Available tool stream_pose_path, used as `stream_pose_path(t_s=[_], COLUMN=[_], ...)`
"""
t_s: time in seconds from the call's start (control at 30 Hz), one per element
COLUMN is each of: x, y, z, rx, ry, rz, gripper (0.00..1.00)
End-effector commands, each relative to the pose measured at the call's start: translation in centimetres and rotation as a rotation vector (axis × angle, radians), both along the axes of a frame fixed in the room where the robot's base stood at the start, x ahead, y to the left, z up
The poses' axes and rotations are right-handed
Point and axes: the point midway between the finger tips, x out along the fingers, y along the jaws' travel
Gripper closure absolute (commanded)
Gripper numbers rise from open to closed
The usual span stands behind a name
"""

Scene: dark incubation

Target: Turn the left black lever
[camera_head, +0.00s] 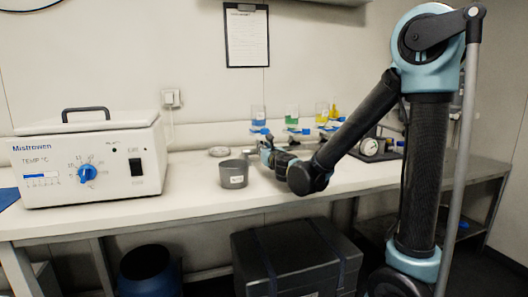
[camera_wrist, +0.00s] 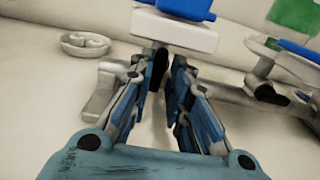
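My gripper (camera_wrist: 169,72) reaches over the bench among the burner-like stands, and its blue-grey fingers point at the left stand. A narrow gap shows between the fingertips. A dark piece sits at the tips; I cannot tell whether it is the left black lever or a finger pad. The left stand's white block (camera_wrist: 176,32) with a blue top (camera_wrist: 185,8) is just beyond the fingertips. In the head view my gripper (camera_head: 265,148) is below the blue-filled beaker (camera_head: 258,113). A neighbouring stand (camera_wrist: 258,72) with a dark knob (camera_wrist: 270,93) is at the right.
A grey pot (camera_head: 233,174) stands left of my gripper, with a small dish (camera_head: 219,151) behind it; the dish also shows in the wrist view (camera_wrist: 85,44). Green (camera_head: 292,115) and yellow (camera_head: 322,112) beakers stand to the right. A white heater box (camera_head: 90,160) is at the far left.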

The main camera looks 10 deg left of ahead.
Motion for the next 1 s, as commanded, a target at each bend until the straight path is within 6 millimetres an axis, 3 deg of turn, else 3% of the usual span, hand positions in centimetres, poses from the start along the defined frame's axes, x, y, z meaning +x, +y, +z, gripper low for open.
stream_pose_path(t_s=[0.47, 1.0], x=[-0.5, -7.2], y=[-0.1, -4.3], z=[0.0, 0.0], rx=[0.0, 0.001], ry=[0.0, 0.001], rz=[0.004, 0.005], gripper=[0.69, 0.69])
